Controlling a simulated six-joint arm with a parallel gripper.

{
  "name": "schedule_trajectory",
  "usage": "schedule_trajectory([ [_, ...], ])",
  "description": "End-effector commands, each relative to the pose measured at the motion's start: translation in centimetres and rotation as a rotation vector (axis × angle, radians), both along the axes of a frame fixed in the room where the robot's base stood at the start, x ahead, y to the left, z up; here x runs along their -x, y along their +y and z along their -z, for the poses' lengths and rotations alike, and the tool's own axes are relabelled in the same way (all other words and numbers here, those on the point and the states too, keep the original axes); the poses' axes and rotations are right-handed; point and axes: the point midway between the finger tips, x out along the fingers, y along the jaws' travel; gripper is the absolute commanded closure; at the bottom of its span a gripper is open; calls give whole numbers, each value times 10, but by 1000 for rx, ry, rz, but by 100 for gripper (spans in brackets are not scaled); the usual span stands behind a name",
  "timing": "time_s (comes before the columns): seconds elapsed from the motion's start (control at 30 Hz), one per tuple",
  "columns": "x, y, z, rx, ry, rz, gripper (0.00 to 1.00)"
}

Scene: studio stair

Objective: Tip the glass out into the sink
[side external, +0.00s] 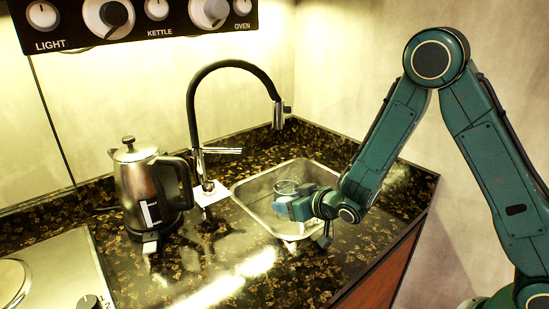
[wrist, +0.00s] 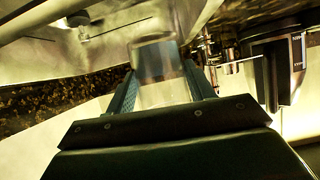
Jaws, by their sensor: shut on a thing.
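My gripper (side external: 284,205) is over the sink (side external: 262,183) in the side external view, at the end of my teal arm. It is shut on a clear glass (side external: 287,187), whose round rim shows just above and behind the jaws. In the wrist view the glass (wrist: 160,75) is a pale, see-through shape between the two teal fingers (wrist: 163,90). The wrist picture is strongly rolled. I cannot tell the exact tilt of the glass or whether liquid is in it.
A black faucet (side external: 190,110) arches behind the sink. A steel kettle (side external: 135,190) stands left of it on the dark speckled counter (side external: 215,265). A stove (side external: 50,265) is at the lower left, and a knob panel (side external: 135,18) hangs above.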

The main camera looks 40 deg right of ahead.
Motion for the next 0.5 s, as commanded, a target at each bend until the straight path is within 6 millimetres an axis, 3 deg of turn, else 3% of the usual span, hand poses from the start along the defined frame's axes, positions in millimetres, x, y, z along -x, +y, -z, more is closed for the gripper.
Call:
schedule_trajectory([
  [0.5, -8, -12, 18, -209, 118, 0, 78],
])
